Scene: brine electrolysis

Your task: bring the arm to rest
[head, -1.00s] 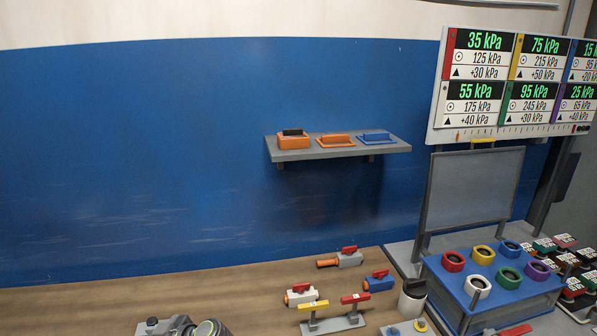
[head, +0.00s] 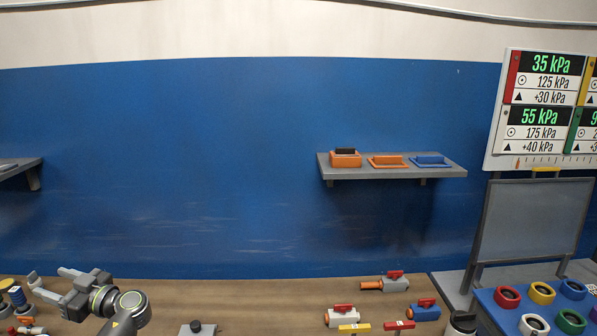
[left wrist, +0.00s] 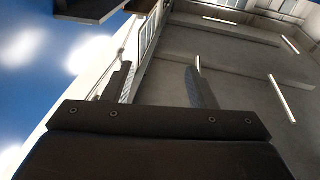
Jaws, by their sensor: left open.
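My left gripper (head: 50,282) is at the lower left of the head view, above the wooden bench, with its two fingers apart and nothing between them. In the left wrist view its two fingers (left wrist: 160,85) stand well apart and empty, with the ceiling and blue wall beyond. My right gripper is not in view.
The wooden bench (head: 260,292) is bare in its middle. Valves with red handles, such as the grey one (head: 393,283), stand at right beside a blue block with coloured rings (head: 490,308). A wall shelf (head: 395,174) holds three trays. A pressure board (head: 540,120) hangs at right.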

